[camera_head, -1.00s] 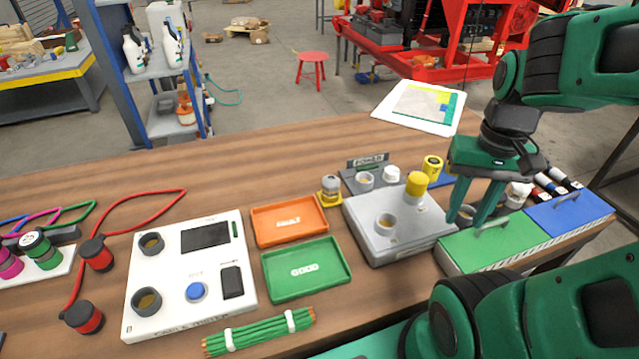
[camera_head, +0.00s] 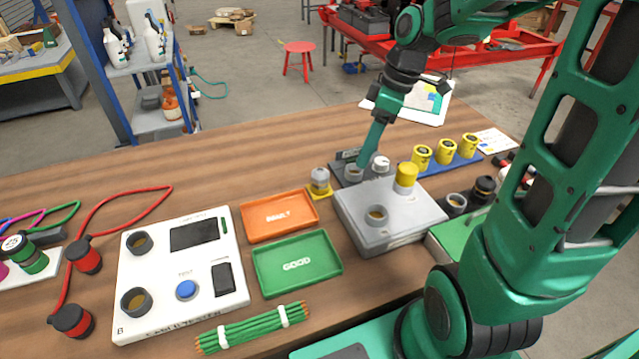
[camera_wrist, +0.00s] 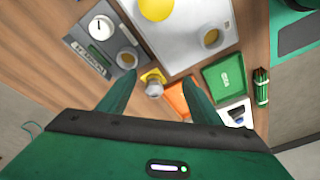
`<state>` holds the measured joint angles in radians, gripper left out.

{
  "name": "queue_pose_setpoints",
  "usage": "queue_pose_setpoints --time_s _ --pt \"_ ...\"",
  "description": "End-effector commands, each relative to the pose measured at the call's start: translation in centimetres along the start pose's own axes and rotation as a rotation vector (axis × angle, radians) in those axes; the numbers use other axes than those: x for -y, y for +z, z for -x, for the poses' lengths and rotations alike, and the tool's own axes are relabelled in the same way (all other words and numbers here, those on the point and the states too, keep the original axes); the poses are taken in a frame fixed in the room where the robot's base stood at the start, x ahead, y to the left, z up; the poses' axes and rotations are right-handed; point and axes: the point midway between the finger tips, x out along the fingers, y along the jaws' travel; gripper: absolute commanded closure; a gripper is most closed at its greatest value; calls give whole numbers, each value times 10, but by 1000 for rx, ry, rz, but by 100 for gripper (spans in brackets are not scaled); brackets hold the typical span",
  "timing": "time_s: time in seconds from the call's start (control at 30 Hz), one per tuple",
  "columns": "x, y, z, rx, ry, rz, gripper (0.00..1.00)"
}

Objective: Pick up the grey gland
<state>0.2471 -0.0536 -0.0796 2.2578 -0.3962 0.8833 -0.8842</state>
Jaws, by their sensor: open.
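The grey gland (camera_head: 320,175) has a rounded top and stands upright on a small yellow base (camera_head: 319,192), left of the grey box. In the wrist view the grey gland (camera_wrist: 154,89) shows between and beyond my fingers, with the yellow base (camera_wrist: 152,74) beside it. My gripper (camera_head: 366,160) is up and to the right of the gland in the head view, in front of the dark holder. In the wrist view my gripper (camera_wrist: 158,78) has its two fingers wide apart with nothing between them. The gland is not touched.
The grey box (camera_head: 392,222) bears a yellow cap. Orange (camera_head: 280,216) and green (camera_head: 298,264) trays lie nearby. Bare wood lies left of and behind the gland.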

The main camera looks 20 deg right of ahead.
Motion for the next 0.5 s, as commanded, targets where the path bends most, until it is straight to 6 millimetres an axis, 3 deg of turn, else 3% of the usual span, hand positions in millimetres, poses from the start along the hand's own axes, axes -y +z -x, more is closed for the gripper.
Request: queue_pose_setpoints --time_s 0.1,0.2,0.37,0.5 --pt "-11 -36 -15 -59 -42 243 41" --pt "-15 -57 -22 -100 -60 385 41" --pt "-16 -71 -30 -135 -72 490 41" --pt "-15 -73 -48 -138 -74 499 41"
